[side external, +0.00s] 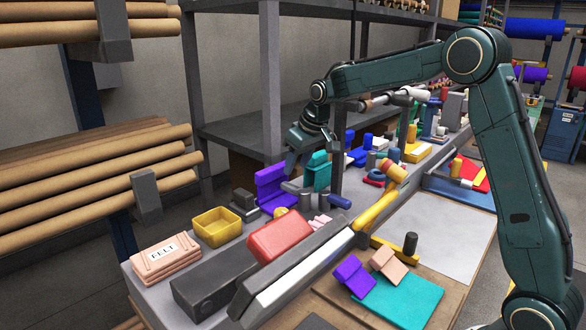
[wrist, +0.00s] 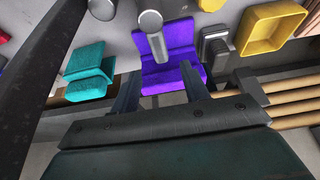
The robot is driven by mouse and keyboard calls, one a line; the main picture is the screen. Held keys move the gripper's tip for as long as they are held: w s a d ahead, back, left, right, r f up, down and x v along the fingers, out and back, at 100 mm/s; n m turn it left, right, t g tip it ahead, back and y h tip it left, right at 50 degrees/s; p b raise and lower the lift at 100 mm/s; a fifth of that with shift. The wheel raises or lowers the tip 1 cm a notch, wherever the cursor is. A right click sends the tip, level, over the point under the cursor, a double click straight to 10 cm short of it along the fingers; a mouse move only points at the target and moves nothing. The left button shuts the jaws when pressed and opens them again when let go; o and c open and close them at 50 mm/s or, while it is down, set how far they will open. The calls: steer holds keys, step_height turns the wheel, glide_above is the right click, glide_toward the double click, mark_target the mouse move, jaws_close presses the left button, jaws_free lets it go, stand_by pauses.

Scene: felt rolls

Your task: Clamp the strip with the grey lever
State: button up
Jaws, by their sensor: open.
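My gripper (side external: 296,168) is open and empty, pointing down above the back of the bench near a folded purple felt piece (side external: 272,188). In the wrist view its two fingers (wrist: 162,88) stand apart in front of the purple piece (wrist: 168,52). A light grey cylinder-ended rod (wrist: 150,24) reaches over the purple piece there. A dark grey block-like fitting (wrist: 217,50) stands beside the purple piece; it also shows in the side view (side external: 243,203). I cannot tell for sure which grey part is the lever, or which felt is the strip.
A yellow tray (side external: 217,228), a pink felt stack (side external: 167,262) and a red block (side external: 279,239) lie on the near bench. A teal folded piece (side external: 317,172) stands right of my gripper. A long metal rail (side external: 300,268) crosses the front.

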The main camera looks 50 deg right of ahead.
mark_target(289, 184)
steer(key=shift+x, duration=3.45)
jaws_close()
